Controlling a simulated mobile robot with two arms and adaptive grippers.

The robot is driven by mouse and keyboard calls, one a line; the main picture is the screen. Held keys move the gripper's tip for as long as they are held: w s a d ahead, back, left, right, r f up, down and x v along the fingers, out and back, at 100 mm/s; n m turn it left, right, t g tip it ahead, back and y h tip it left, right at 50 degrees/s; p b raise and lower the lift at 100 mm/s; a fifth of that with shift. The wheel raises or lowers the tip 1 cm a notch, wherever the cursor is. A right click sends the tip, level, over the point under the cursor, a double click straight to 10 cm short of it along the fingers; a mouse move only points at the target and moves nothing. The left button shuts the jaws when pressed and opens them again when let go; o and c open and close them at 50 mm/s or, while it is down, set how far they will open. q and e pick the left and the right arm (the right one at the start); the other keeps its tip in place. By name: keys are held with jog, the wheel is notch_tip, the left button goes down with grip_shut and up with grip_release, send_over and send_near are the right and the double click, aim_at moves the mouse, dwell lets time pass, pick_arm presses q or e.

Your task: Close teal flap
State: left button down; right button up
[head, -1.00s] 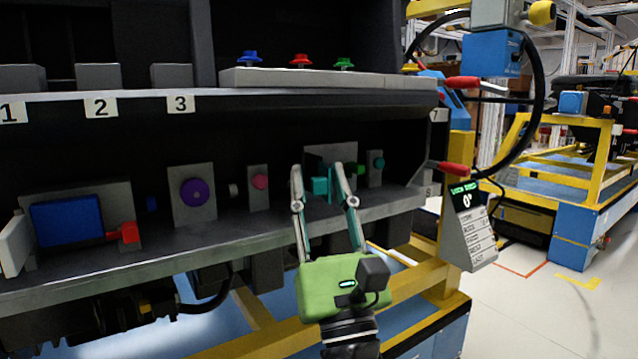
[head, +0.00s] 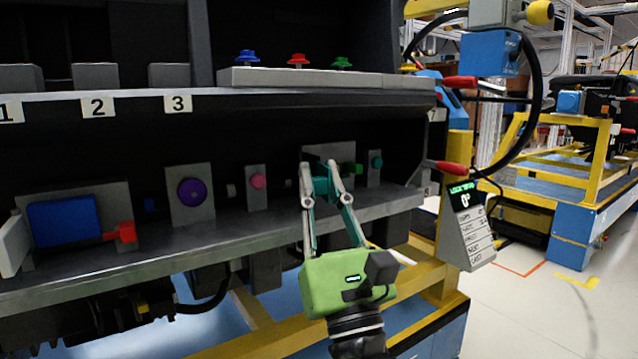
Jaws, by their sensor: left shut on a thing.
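The teal flap (head: 321,188) is at the grey plate (head: 328,151) on the right part of the dashboard's lower shelf. My left gripper (head: 319,169), with a green body, reaches up to it from below. Its two fingers are shut on the teal flap, one on each side. The fingers hide part of the flap, so its exact angle is hard to tell. My right gripper is not in view.
A green knob (head: 355,169) and a small teal knob (head: 377,162) sit close to the right. A pink knob (head: 258,181), a purple knob (head: 191,192) and a blue block (head: 62,222) line the shelf to the left. The shelf's front edge (head: 240,237) runs below.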

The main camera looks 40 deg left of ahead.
pick_arm(q)
jog(key=n+g+y, duration=0.1)
jog(key=g, duration=0.1)
jog(key=n+g+y, duration=0.1)
jog(key=g, duration=0.1)
jog(key=w+n+g+y, duration=0.1)
jog(key=g, duration=0.1)
jog(key=shift+d+f+y+b, duration=0.15)
jog(key=shift+d+y+b, duration=0.15)
jog(key=shift+d, duration=0.1)
jog(key=w+n+g, duration=0.1)
jog(key=n+g, duration=0.2)
jog(key=g, duration=0.3)
jog(key=w+n+g, duration=0.1)
jog(key=n+g, duration=0.2)
jog(key=g, duration=0.4)
jog(key=w+d+n+g+b, duration=0.1)
jog(key=n+g, duration=0.1)
jog(key=g, duration=0.5)
jog(key=shift+w+n, duration=0.2)
jog(key=shift+n, duration=0.2)
jog(key=shift+g, duration=0.4)
jog(key=c, duration=2)
grip_release()
jog(key=shift+o, duration=0.2)
jog(key=v, duration=1.2)
